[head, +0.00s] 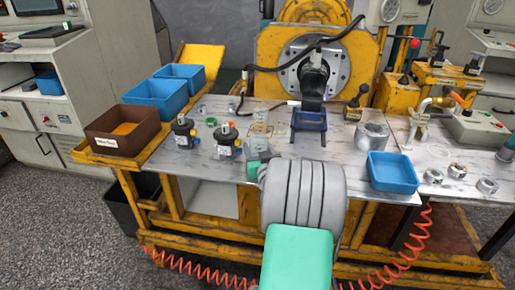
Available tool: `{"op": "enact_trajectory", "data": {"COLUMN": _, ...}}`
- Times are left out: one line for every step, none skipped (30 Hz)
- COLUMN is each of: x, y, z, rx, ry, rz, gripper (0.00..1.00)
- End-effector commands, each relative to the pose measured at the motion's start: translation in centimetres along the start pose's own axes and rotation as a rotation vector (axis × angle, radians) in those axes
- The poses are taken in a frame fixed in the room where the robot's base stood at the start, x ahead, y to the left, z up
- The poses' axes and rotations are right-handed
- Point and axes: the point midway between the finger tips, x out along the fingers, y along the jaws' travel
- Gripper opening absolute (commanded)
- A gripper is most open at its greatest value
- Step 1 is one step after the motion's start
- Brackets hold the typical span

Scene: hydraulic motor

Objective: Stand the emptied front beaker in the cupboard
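A small, clear, glassy object (261,130) stands on the metal worktop near the middle. It may be a beaker, but it is too small and faint to tell, and its contents cannot be made out. I cannot pick out a front beaker with certainty. A grey cabinet (38,150) with closed doors stands at the far left; whether it is the cupboard is unclear. My arm (303,195) rises from the bottom centre over the front edge of the worktop.
Two black-and-silver motor parts (184,132) stand left of centre. A brown bin (107,143) and blue bins (155,97) line the left. A blue tray (393,172) and metal rings (433,176) lie at right. A yellow machine (275,55) stands behind. A red coiled hose (205,268) hangs below.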

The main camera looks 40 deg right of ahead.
Motion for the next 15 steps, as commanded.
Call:
{"op": "enact_trajectory", "data": {"x": 0.0, "y": 0.01, "z": -0.06, "rx": 0.0, "ry": 0.0, "rz": 0.0, "gripper": 0.62}}
{"op": "enact_trajectory", "data": {"x": 0.0, "y": 0.01, "z": -0.06, "rx": 0.0, "ry": 0.0, "rz": 0.0, "gripper": 0.64}}
{"op": "enact_trajectory", "data": {"x": -0.01, "y": 0.01, "z": -0.06, "rx": 0.0, "ry": 0.0, "rz": 0.0, "gripper": 0.68}}
{"op": "enact_trajectory", "data": {"x": -0.01, "y": 0.0, "z": -0.06, "rx": 0.0, "ry": 0.0, "rz": 0.0, "gripper": 0.7}}
{"op": "enact_trajectory", "data": {"x": -0.01, "y": 0.01, "z": -0.06, "rx": 0.0, "ry": 0.0, "rz": 0.0, "gripper": 0.73}}
{"op": "enact_trajectory", "data": {"x": -0.01, "y": 0.0, "z": -0.06, "rx": 0.0, "ry": 0.0, "rz": 0.0, "gripper": 0.76}}
{"op": "enact_trajectory", "data": {"x": -0.01, "y": 0.01, "z": -0.07, "rx": 0.0, "ry": 0.0, "rz": 0.0, "gripper": 0.76}}
{"op": "enact_trajectory", "data": {"x": -0.01, "y": 0.0, "z": -0.06, "rx": 0.0, "ry": 0.0, "rz": 0.0, "gripper": 0.76}}
{"op": "enact_trajectory", "data": {"x": -0.01, "y": 0.0, "z": -0.07, "rx": 0.0, "ry": 0.0, "rz": 0.0, "gripper": 0.76}}
{"op": "enact_trajectory", "data": {"x": -0.01, "y": 0.0, "z": -0.07, "rx": 0.0, "ry": 0.0, "rz": 0.0, "gripper": 0.76}}
{"op": "enact_trajectory", "data": {"x": -0.02, "y": 0.0, "z": -0.06, "rx": 0.0, "ry": 0.0, "rz": 0.0, "gripper": 0.76}}
{"op": "enact_trajectory", "data": {"x": -0.02, "y": 0.0, "z": -0.06, "rx": 0.0, "ry": 0.0, "rz": 0.0, "gripper": 0.76}}
{"op": "enact_trajectory", "data": {"x": -0.02, "y": 0.0, "z": -0.07, "rx": 0.0, "ry": 0.0, "rz": 0.0, "gripper": 0.76}}
{"op": "enact_trajectory", "data": {"x": -0.02, "y": 0.0, "z": -0.1, "rx": 0.0, "ry": 0.0, "rz": 0.0, "gripper": 0.76}}
{"op": "enact_trajectory", "data": {"x": -0.02, "y": 0.0, "z": -0.19, "rx": 0.001, "ry": -0.001, "rz": 0.0, "gripper": 0.76}}
